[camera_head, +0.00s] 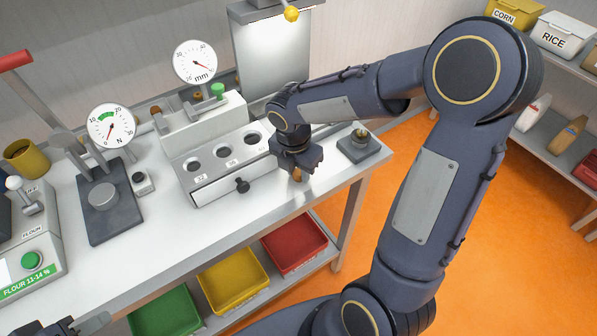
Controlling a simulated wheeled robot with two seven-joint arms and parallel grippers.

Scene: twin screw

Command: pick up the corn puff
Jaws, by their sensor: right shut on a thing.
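My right gripper (297,175) points down over the front right part of the white table. It is shut on the corn puff (297,173), a small orange-tan piece that shows only partly between the fingers. I cannot tell whether the puff touches the table top. My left gripper (52,328) is cut off at the bottom left corner, and its fingers do not show clearly.
A sizing block with round holes (212,177) and a dial stands left of my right gripper. A dark square stand (366,149) is to its right. A force gauge (109,127) stands further left. Red (293,245), yellow (233,279) and green (166,312) bins sit below.

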